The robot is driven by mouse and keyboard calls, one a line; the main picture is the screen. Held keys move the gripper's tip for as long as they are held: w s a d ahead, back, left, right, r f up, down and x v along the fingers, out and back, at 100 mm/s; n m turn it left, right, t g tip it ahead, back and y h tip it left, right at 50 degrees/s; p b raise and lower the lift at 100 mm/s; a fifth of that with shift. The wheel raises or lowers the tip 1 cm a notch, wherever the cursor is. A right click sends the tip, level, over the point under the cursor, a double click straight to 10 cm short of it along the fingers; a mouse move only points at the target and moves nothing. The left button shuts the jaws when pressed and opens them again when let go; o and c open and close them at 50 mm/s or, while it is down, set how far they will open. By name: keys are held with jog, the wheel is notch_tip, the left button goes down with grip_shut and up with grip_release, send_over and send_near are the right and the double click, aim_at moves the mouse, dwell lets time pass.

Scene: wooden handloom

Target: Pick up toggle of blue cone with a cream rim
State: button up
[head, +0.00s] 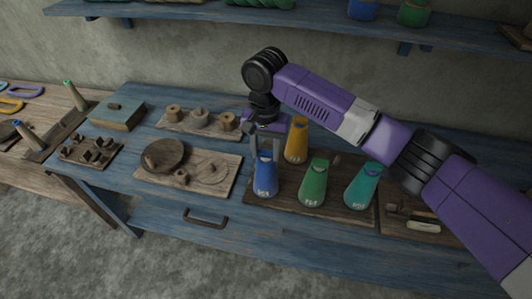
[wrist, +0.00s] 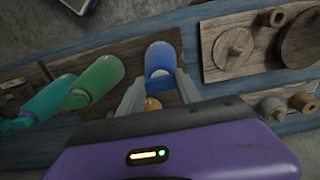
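The blue cone (head: 265,181) stands on a dark wooden board, with a pale marking low on its front. Its narrow top lies between the fingers of my gripper (head: 266,154), which reach down from above on either side. In the wrist view the blue cone (wrist: 161,58) shows between and beyond the two grey fingers of my gripper (wrist: 160,78), with a pale patch on it. The fingers stand apart, with gaps beside the cone. I cannot make out a separate toggle or clearly see a cream rim.
A yellow cone (head: 296,142) stands close behind, a green cone (head: 314,185) and a teal cone (head: 362,187) to the right on the same board (head: 338,218). A board with a round wooden disc (head: 164,154) lies left. Spools (head: 200,118) stand behind. The blue tabletop's front is clear.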

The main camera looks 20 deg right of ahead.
jog(key=shift+c, duration=1.2)
jog(key=shift+r, duration=0.1)
